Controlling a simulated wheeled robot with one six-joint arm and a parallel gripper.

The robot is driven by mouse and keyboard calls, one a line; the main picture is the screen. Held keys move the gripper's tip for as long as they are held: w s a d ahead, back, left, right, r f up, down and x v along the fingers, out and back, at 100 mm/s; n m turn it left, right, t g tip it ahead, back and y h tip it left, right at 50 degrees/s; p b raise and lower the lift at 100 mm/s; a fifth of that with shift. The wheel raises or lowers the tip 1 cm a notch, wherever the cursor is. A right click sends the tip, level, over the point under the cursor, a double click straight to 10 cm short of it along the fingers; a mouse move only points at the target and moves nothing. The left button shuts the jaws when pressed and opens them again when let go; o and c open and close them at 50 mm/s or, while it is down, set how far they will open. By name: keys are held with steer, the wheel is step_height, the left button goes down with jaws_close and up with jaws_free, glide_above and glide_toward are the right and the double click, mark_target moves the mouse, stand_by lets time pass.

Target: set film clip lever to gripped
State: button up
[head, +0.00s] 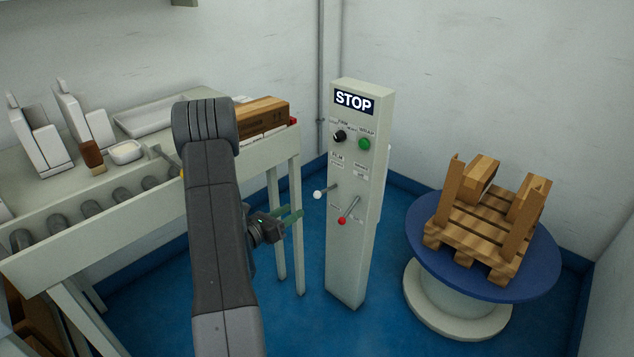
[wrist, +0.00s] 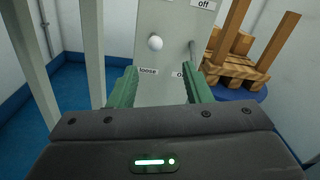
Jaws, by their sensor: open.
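A pale control post (head: 347,270) with a STOP sign stands on the blue floor in the head view. A lever with a white knob (head: 318,195) sticks out from its front, under a small label that seems to start with "FILM". The white knob (wrist: 155,43) also shows in the wrist view, above a label reading "loose" (wrist: 148,71). My gripper (head: 297,214) is open and empty, left of the post and a little below the white knob. In the wrist view its green fingers (wrist: 160,82) are spread, with the knob beyond and above the gap.
A second lever with a red knob (head: 342,221) sits lower right on the post. A black knob (head: 340,136) and green button (head: 364,144) are above. A roller table (head: 150,190) stands left; a blue turntable (head: 430,250) with a wooden pallet (head: 480,235) stands right.

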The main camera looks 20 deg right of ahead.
mark_target(316, 195)
steer(key=shift+t, duration=0.3)
steer(key=b+x, duration=0.1)
steer(key=x, duration=0.6)
steer(key=b+x, duration=0.1)
steer(key=x, duration=0.5)
steer(key=shift+w+d+f, duration=0.2)
steer(key=shift+w+d, duration=0.05)
steer(key=shift+w, duration=0.1)
jaws_close()
